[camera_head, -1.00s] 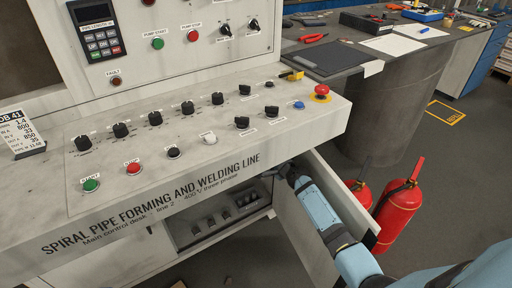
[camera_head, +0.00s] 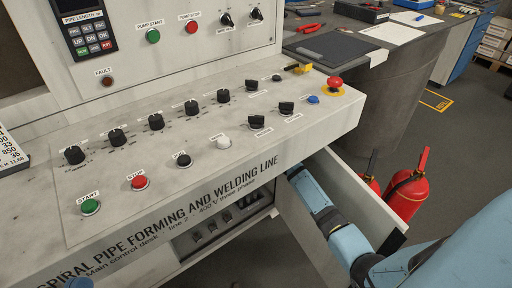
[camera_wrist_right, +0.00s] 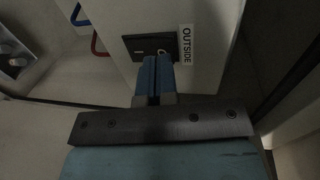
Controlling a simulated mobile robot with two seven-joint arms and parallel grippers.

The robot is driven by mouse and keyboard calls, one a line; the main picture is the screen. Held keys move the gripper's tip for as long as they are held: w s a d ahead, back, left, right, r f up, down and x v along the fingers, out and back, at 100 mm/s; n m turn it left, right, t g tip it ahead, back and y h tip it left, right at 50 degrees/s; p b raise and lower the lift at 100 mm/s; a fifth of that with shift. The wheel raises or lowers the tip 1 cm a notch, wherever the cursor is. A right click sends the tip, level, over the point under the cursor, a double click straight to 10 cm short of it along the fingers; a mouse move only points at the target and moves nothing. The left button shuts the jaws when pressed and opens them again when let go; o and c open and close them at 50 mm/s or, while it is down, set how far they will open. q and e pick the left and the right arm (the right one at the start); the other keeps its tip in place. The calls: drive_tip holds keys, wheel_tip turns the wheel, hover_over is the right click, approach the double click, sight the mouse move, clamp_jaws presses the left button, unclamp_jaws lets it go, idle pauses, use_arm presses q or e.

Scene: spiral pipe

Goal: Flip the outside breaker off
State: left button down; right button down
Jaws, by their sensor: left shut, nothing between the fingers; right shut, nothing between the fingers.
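The outside breaker (camera_wrist_right: 143,46) is a dark plate on a pale panel in the right wrist view, with a white label reading OUTSIDE (camera_wrist_right: 186,46) beside it. My right gripper (camera_wrist_right: 155,62) is shut and empty, its blue fingertips in front of the plate's lower edge. A small light spot shows on the plate just right of the fingertips. I cannot tell whether the fingers touch the breaker or how its switch stands. In the head view my right arm reaches into the desk's open cabinet, hiding that gripper. Only a blue tip of my left gripper (camera_head: 78,283) shows at the bottom left.
The control desk (camera_head: 50,220) carries knobs and buttons. Its open cabinet door (camera_head: 350,195) stands beside my right arm. Red fire extinguishers (camera_head: 407,190) stand on the floor to the right. Red and blue handles (camera_wrist_right: 98,42) lie left of the breaker.

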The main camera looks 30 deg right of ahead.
use_arm(q)
drive_tip(key=shift+w+r, duration=0.1)
drive_tip(key=shift+w, duration=0.4)
use_arm(e)
drive_tip(key=shift+w, duration=0.45)
use_arm(q)
drive_tip(key=shift+s, duration=0.1)
